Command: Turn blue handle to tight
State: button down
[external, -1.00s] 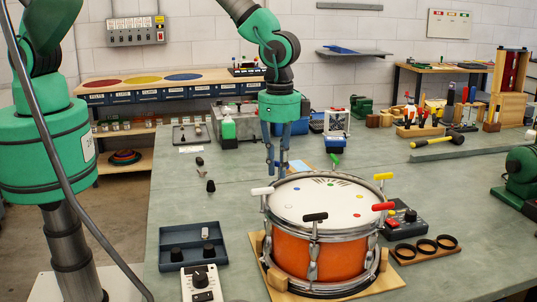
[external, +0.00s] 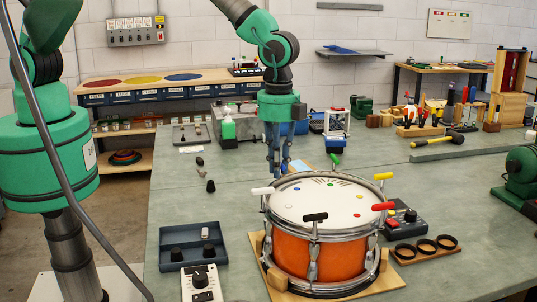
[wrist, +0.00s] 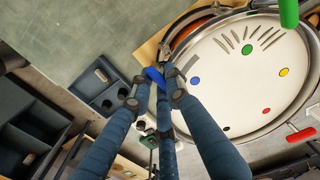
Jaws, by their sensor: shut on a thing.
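The orange drum (external: 308,253) with a white head stands on a wooden base. T-shaped handles sit around its rim: white (external: 262,191), black (external: 315,217), red (external: 383,206), yellow (external: 382,176) and green (external: 335,159). In the wrist view, the blue handle (wrist: 153,75) is at the drum's edge, between my fingertips and partly covered by them. In the external view my fingers hide it. My gripper (external: 278,170) points down at the drum's far-left rim, its fingers closed on the blue handle. The gripper also shows in the wrist view (wrist: 156,82).
A dark tray (external: 167,232) and a white knob box (external: 202,293) lie left of the drum. A control box (external: 402,221) and a wooden strip with three rings (external: 421,248) lie to its right. The bench left of my gripper is mostly clear.

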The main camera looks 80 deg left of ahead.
jog(key=shift+r, duration=0.1)
jog(key=c, duration=1.7)
grip_release()
jog(key=shift+o, duration=0.2)
notch_tip(320, 180, up, 12)
